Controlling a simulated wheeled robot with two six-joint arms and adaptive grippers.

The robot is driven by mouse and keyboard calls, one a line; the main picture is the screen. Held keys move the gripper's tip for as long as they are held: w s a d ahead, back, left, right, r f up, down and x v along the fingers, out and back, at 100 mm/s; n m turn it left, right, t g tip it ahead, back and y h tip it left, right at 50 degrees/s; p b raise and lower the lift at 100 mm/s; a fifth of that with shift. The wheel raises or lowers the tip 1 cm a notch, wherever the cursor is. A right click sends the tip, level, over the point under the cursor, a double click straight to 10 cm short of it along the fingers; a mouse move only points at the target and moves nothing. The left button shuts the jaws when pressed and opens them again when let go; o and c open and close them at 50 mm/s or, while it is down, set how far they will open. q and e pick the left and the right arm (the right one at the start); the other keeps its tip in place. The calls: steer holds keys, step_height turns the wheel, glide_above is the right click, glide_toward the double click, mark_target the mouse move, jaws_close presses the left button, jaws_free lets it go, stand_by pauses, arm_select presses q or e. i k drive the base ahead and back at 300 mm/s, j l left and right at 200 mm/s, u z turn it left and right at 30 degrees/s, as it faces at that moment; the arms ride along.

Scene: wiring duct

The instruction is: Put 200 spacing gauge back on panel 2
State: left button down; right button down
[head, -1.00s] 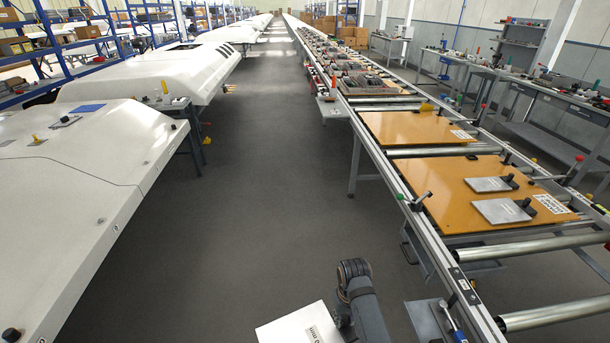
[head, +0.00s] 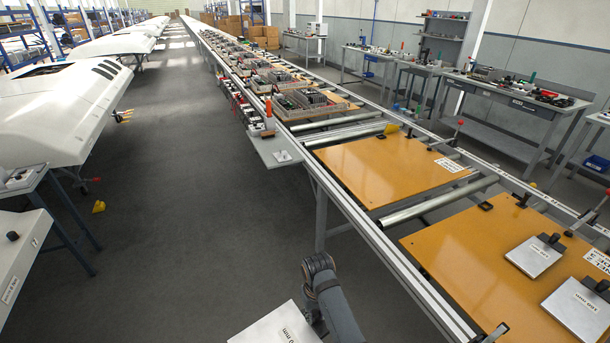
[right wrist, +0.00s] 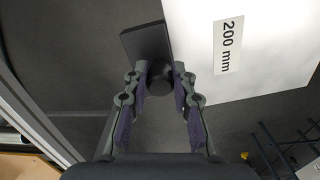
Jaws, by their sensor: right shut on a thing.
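My right gripper (right wrist: 162,92) is shut on the dark round knob of the 200 spacing gauge (right wrist: 255,45), a flat light plate labelled "200 mm". In the head view the gauge (head: 278,328) shows at the bottom edge beside my right arm, over the floor and left of the conveyor. Two orange panels lie on the conveyor. The farther panel (head: 390,165) is bare of gauges. The nearer panel (head: 455,255) carries two other gauges (head: 535,255) (head: 580,305) and is cut off at the right. Which panel is number 2 cannot be read. My left gripper is not in view.
The conveyor's near rail (head: 370,235) lies between the gauge and the panels. A small side shelf (head: 275,150) juts from the rail farther along. White shells (head: 60,110) stand at the left. The grey aisle floor (head: 190,240) is mostly clear.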

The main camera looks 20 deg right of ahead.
mark_target(478, 262)
steer(key=i+z, duration=0.2)
steer(key=z, duration=0.15)
steer(key=i+z, duration=0.15)
steer(key=z, duration=0.2)
steer(key=i+j+z, duration=0.2)
steer(key=z, duration=0.15)
steer(key=i+l+z, duration=0.2)
steer(key=l+z, duration=0.15)
steer(key=i+l+z, duration=0.2)
steer(key=z, duration=0.15)
steer(key=i+l, duration=0.35)
steer(key=l, duration=0.1)
